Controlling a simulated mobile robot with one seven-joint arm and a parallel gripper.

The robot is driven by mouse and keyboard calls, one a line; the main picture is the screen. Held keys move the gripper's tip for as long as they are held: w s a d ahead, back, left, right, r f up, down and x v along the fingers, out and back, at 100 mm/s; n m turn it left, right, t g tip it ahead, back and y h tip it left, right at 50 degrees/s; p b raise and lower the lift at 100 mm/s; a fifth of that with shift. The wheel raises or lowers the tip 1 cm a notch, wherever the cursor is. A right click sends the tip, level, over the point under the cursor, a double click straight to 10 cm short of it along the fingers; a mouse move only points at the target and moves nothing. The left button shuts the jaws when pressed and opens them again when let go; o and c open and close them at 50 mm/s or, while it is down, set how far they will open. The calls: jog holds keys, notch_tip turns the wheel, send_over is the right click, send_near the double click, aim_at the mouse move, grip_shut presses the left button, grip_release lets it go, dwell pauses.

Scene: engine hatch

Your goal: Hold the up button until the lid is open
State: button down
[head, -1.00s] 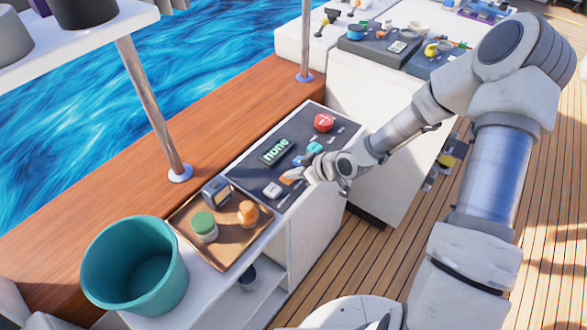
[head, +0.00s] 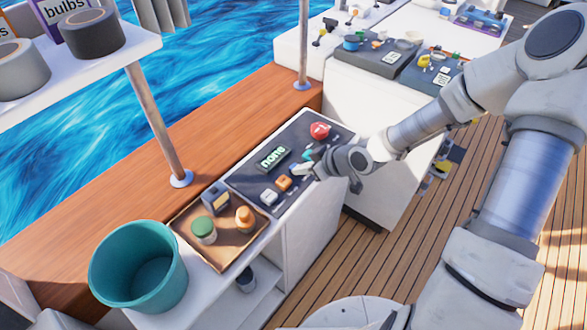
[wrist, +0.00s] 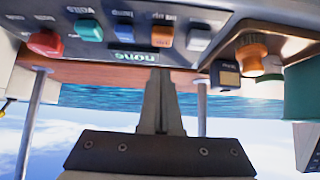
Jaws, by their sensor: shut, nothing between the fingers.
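A dark control panel (head: 243,182) sits on the white counter. It carries a lit display reading "none" (head: 272,156), a white button (head: 269,197), an orange button (head: 284,183), a teal control (head: 308,155) and a red knob (head: 320,131). The wrist view also shows a blue button (wrist: 122,30) beside the orange one (wrist: 162,37). The labels are too small to tell surely which button is up. My gripper (head: 299,169) is shut and empty, its tip close to the panel between orange and teal; contact cannot be told. No lid is identifiable.
A brown tray (head: 222,262) with a green-lidded jar, an orange item and a small box lies left of the panel. A teal bucket (head: 138,268) stands beyond it. A metal post (head: 160,130) and an overhead shelf are at the left.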

jog(key=shift+p+v, duration=0.6)
jog(key=shift+v, duration=1.4)
